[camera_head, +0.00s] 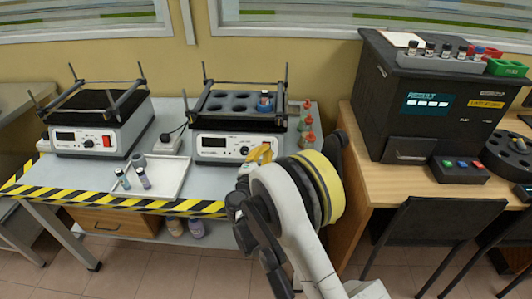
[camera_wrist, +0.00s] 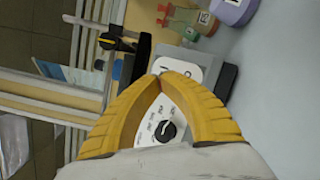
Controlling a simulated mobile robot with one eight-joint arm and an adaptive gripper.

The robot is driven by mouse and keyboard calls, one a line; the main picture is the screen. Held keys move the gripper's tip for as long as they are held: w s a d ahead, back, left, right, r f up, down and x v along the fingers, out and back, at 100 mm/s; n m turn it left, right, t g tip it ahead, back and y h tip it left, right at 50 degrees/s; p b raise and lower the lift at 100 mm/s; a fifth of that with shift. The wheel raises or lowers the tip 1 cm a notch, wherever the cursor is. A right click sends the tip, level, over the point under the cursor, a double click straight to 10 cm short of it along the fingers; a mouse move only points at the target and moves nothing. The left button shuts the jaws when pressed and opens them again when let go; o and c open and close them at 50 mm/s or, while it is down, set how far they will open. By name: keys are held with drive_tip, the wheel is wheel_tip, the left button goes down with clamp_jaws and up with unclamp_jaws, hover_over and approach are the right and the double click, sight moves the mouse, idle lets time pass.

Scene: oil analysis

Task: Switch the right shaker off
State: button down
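The right shaker (camera_head: 225,150) stands on the striped bench, with a dark rack on top that holds one vial (camera_head: 264,102). Its front has a display and a knob (camera_head: 244,150); the knob also shows in the wrist view (camera_wrist: 165,131). My gripper (camera_head: 265,151) is at the right end of this front panel. In the wrist view, its yellow fingertips (camera_wrist: 161,80) come together at a pale plate with markings (camera_wrist: 178,68). The fingertips cover the power switch area, so the switch's position is hidden. I cannot tell whether they touch it.
The left shaker (camera_head: 85,141) with a red switch stands further left. A white tray (camera_head: 170,180) with small vials lies between them at the front. Several small flasks (camera_head: 309,123) stand right of the right shaker. A black analyser (camera_head: 395,110) is on the wooden desk.

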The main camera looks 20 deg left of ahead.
drive_tip(key=s+r, duration=0.1)
drive_tip(key=s, duration=0.1)
drive_tip(key=s+d+r, duration=0.1)
drive_tip(key=shift+s+r+p, duration=0.3)
drive_tip(key=shift+s+r, duration=0.05)
drive_tip(key=shift+s, duration=0.05)
drive_tip(key=w+d+r+m+g+h, duration=0.3)
drive_tip(key=d+r+m, duration=0.35)
drive_tip(key=d, duration=0.65)
drive_tip(key=s+d+r+m+g, duration=0.2)
drive_tip(key=s+d+r+m, duration=0.15)
drive_tip(key=d, duration=0.55)
drive_tip(key=s+d+r+m+g, duration=0.2)
drive_tip(key=s+d+r, duration=0.15)
drive_tip(key=d, duration=0.45)
drive_tip(key=s+d+m+g+y, duration=0.1)
drive_tip(key=s+d+m, duration=0.2)
drive_tip(key=s, duration=0.5)
drive_tip(key=s+d+m+g+y, duration=0.1)
drive_tip(key=s+d+m, duration=0.3)
drive_tip(key=s, duration=0.5)
drive_tip(key=s+d+f+m+g+y, duration=0.1)
drive_tip(key=s+d+m, duration=0.2)
drive_tip(key=s, duration=0.5)
drive_tip(key=shift+s+d+m+g, duration=0.15)
drive_tip(key=shift+m+g, duration=0.25)
drive_tip(key=shift+m, duration=0.1)
